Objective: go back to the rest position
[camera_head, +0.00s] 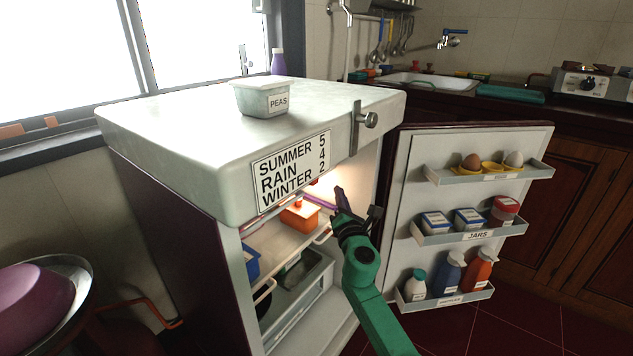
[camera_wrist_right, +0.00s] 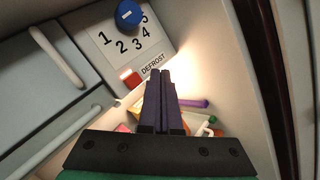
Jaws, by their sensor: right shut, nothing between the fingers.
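My right gripper (camera_head: 343,205) reaches into the open fridge (camera_head: 150,130) at the upper right of its opening. In the right wrist view its two dark fingers (camera_wrist_right: 163,85) are together with nothing between them. Ahead of them in that view are a blue dial (camera_wrist_right: 129,13) on a numbered plate and a red button (camera_wrist_right: 130,78) near the word DEFROST. My left gripper does not show in either view.
The fridge door (camera_head: 400,180) stands open to the right, with racks of eggs, jars and bottles. An orange container (camera_head: 299,216) sits on the shelf inside. A PEAS box (camera_head: 262,98) stands on top. The fridge side wall is close to my right gripper.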

